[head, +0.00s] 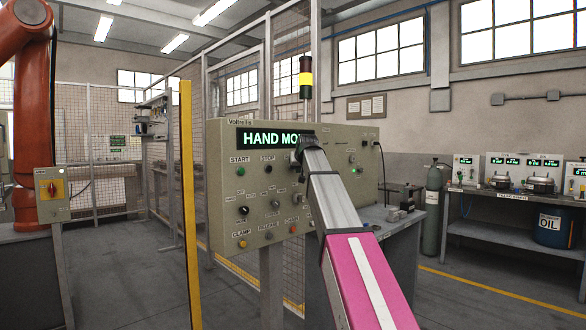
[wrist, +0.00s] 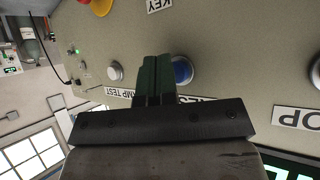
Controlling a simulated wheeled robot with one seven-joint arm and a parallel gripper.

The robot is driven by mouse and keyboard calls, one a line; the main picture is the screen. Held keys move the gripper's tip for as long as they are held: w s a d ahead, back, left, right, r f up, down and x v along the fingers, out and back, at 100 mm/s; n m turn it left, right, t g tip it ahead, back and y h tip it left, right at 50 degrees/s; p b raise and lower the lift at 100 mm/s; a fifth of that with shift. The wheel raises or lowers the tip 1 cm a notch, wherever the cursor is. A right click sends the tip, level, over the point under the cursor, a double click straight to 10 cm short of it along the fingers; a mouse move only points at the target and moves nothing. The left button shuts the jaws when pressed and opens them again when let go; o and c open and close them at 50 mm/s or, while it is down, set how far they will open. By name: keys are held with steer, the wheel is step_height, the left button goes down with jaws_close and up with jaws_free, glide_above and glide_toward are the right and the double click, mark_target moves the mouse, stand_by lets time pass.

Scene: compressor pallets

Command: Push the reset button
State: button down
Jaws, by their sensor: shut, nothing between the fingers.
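The operator panel (head: 290,215) faces me with a lit HAND MODE display (head: 265,140). In the wrist view, a blue button (wrist: 182,71) sits above an upside-down label (wrist: 205,99) that begins "RES", the rest covered by my gripper. My gripper (wrist: 155,60) is shut and empty, its dark fingers at the left edge of the blue button and partly overlapping it. I cannot tell whether they touch the button or panel. In the head view, my arm covers that part of the panel and the blue button is hidden.
A white button (wrist: 115,70) by the LAMP TEST label is left of my fingers in the wrist view. A red-and-yellow emergency button (wrist: 100,6) is at the top. The START button (head: 240,171) and STOP button (head: 268,170) are left of my arm. A yellow post (head: 190,210) stands left of the panel.

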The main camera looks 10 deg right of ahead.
steer(key=shift+s+d, duration=0.25)
steer(key=shift+s, duration=0.1)
steer(key=s+d, duration=0.3)
steer(key=s, duration=0.2)
steer(key=shift+d, duration=0.25)
stand_by(0.3)
steer(key=shift+f, duration=0.1)
stand_by(0.5)
